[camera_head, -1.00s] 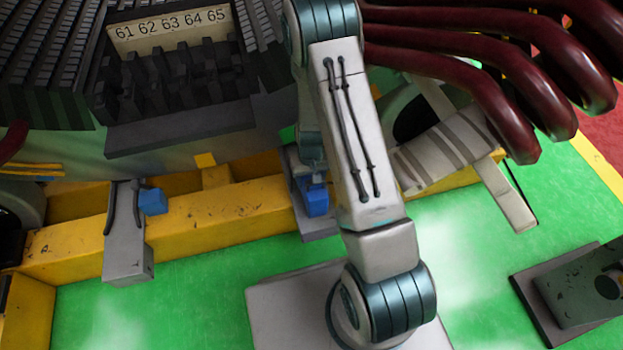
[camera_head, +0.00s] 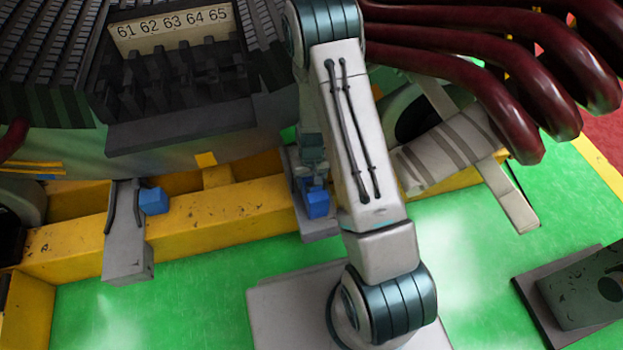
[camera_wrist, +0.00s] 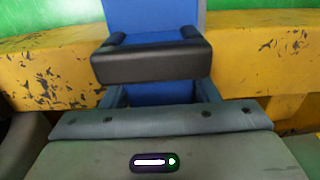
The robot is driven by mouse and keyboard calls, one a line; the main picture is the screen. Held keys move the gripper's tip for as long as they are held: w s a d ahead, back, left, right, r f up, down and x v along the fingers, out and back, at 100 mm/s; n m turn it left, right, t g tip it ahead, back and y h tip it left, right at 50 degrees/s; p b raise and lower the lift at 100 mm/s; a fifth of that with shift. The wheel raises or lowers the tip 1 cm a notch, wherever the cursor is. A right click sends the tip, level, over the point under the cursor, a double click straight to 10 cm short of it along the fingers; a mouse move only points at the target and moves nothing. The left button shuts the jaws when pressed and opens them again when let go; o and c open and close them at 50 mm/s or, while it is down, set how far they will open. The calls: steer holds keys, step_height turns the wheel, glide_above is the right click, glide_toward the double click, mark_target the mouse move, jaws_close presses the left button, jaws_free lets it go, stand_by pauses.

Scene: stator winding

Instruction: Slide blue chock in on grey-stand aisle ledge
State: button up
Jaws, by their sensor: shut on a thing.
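In the wrist view, a blue chock (camera_wrist: 153,20) stands between the fingers of my gripper (camera_wrist: 150,62). A dark finger bar crosses in front of it. My gripper is shut on the chock. In the head view, this chock (camera_head: 318,203) shows at the lower end of my gripper (camera_head: 312,184), over a grey ledge (camera_head: 318,232) on the near side of the yellow beam. I cannot tell whether the chock touches the ledge. My arm hides part of the gripper and ledge.
A second blue block (camera_head: 153,200) sits beside a grey bracket (camera_head: 127,262) farther left on the yellow beam (camera_head: 230,215). The slotted stator (camera_head: 180,135) stands behind. Dark red tubes (camera_head: 480,80) hang at the upper right.

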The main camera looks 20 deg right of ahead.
steer(key=shift+w, duration=0.1)
steer(key=shift+w+b, duration=0.45)
steer(key=shift+w, duration=4.25)
steer(key=o, duration=1.2)
steer(key=shift+c, duration=0.2)
steer(key=shift+r, duration=0.1)
step_height(320, 180, up, 14)
steer(key=p, duration=0.5)
steer(key=shift+f, duration=0.2)
